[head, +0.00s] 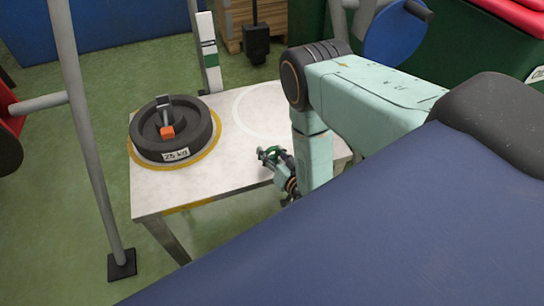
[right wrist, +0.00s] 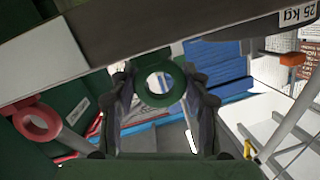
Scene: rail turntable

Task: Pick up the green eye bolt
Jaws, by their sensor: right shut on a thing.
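The green eye bolt (right wrist: 160,84) shows in the right wrist view as a green ring between the fingers. My right gripper (right wrist: 160,105) is shut on it, one dark finger on each side of the ring. The bolt's shank is not clearly seen. In the head view my right gripper (head: 268,157) is by the right part of the white table (head: 232,170), right of the black weight. The bolt is small there and partly hidden by the gripper. I cannot tell whether it still touches the table. My left gripper is not in view.
The black 25 kg weight (head: 172,131) with an orange block (head: 168,132) stands on the table's left side, on a yellow ring. A grey post (head: 88,140) stands left of the table. A red ring-shaped piece (right wrist: 38,122) shows at left in the wrist view.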

